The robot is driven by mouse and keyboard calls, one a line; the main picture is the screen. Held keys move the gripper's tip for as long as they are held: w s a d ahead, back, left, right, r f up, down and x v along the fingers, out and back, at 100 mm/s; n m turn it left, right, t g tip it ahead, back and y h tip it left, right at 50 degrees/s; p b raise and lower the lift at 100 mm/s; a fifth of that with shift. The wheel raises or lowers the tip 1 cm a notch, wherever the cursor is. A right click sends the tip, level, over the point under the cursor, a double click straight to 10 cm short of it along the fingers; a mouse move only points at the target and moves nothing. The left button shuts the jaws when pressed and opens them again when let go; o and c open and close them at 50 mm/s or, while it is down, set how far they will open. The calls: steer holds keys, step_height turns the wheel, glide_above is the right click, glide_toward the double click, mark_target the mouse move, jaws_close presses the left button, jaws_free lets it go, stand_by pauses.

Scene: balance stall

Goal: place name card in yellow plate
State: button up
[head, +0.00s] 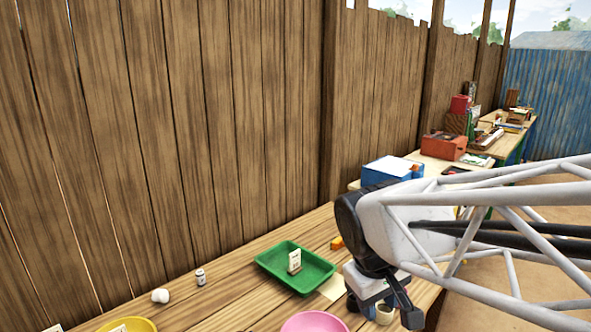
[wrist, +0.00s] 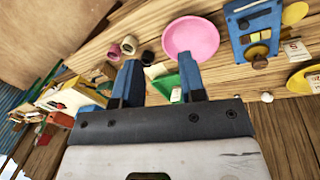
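A small white card with dark print (head: 295,261) stands upright in the green tray (head: 322,271); I cannot read whether it is the name card. A yellow plate (head: 146,325) is cut off at the bottom left of the head view, with a pale card in it. In the wrist view the yellow plate (wrist: 298,82) is at the right edge, and another white card (wrist: 297,50) lies on the table near it. My gripper (wrist: 158,80) is open, with its blue fingers apart and nothing held between them. In the head view it is partly hidden by my arm, right of the green tray.
A pink plate (head: 316,322) is at the bottom edge. A blue device (wrist: 250,25) and mugs (wrist: 128,45) show in the wrist view. A plank fence backs the table.

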steer(key=s+d+m+y, duration=0.1)
steer(key=s+d+m, duration=0.1)
steer(key=s, duration=0.2)
steer(key=s+d+f+m+t, duration=0.1)
steer(key=s+d+m, duration=0.1)
steer(key=s, duration=0.2)
steer(key=shift+s+d+m+y, duration=0.25)
steer(key=shift+s+m+y, duration=0.1)
steer(key=shift+m+y, duration=0.05)
